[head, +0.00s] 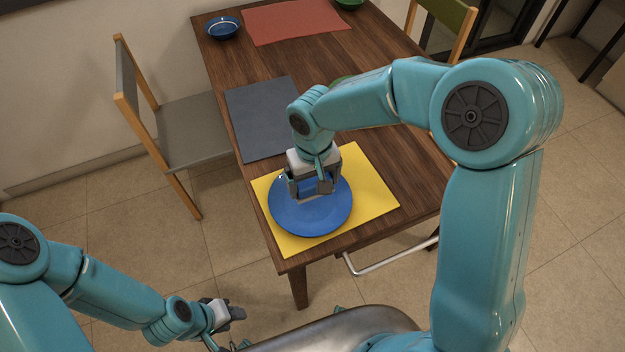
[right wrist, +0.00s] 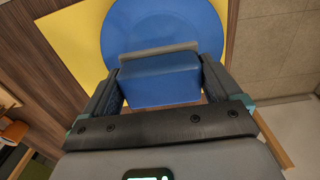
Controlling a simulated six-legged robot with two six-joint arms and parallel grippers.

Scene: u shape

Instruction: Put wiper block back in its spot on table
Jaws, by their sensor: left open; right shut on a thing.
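The wiper block (right wrist: 160,82), blue with a grey layer along its far edge, is between the fingers of my right gripper (right wrist: 160,88) in the right wrist view. In the head view my right gripper (head: 311,187) is over the blue plate (head: 318,217) on the yellow mat (head: 371,195), and it mostly hides the block. Whether the block touches the plate is unclear. The wooden table (head: 298,66) runs away from me. My left gripper (head: 232,316) is open, low at the left, away from the table.
A grey mat (head: 258,115) lies beyond the yellow one. A red mat (head: 296,20), a blue bowl (head: 223,28) and a green bowl (head: 349,3) are at the far end. A chair (head: 190,132) stands at the left. Bare wood shows between the mats.

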